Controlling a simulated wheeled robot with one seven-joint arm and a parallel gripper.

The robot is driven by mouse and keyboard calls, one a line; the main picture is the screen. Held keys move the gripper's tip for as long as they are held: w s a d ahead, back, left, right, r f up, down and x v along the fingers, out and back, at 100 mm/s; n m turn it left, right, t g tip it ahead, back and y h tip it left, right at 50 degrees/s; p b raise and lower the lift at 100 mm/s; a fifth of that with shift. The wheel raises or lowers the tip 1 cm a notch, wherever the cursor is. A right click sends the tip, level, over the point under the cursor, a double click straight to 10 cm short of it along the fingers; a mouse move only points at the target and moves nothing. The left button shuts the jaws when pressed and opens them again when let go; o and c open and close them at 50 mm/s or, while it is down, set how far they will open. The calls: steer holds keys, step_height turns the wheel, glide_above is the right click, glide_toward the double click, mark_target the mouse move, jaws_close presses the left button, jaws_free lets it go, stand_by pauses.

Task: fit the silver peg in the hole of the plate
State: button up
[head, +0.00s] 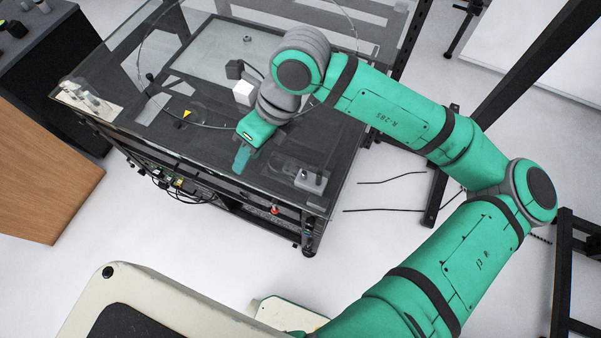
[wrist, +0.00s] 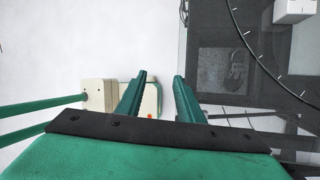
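A small grey plate (head: 316,187) lies near the front right corner of the glass-topped table. Small raised shapes stand on it, but I cannot tell the silver peg or the hole apart there. In the wrist view a grey plate (wrist: 211,62) shows right of my fingers, with a lighter rounded shape on it. My gripper (head: 241,160) hangs over the table's front edge, left of the plate. In the wrist view its two green fingers (wrist: 160,80) are apart with nothing between them. The plate is clear of both fingers.
The glass table (head: 150,120) carries a white cube (head: 243,93), a dark block (head: 234,69), a nut (head: 247,39) and a curved cable. The white cube also shows in the wrist view (wrist: 295,10). A wooden panel (head: 45,185) stands left. Black posts stand right.

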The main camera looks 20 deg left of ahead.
steer(key=w+d+f+m+t+h, duration=0.1)
steer(key=w+d+f+t+h, duration=0.2)
steer(key=w+d, duration=0.55)
steer(key=h, duration=0.1)
glide_above(304, 173)
step_height(304, 173, down, 3)
step_height(304, 173, down, 5)
steer(key=shift+f, duration=0.75)
jaws_close()
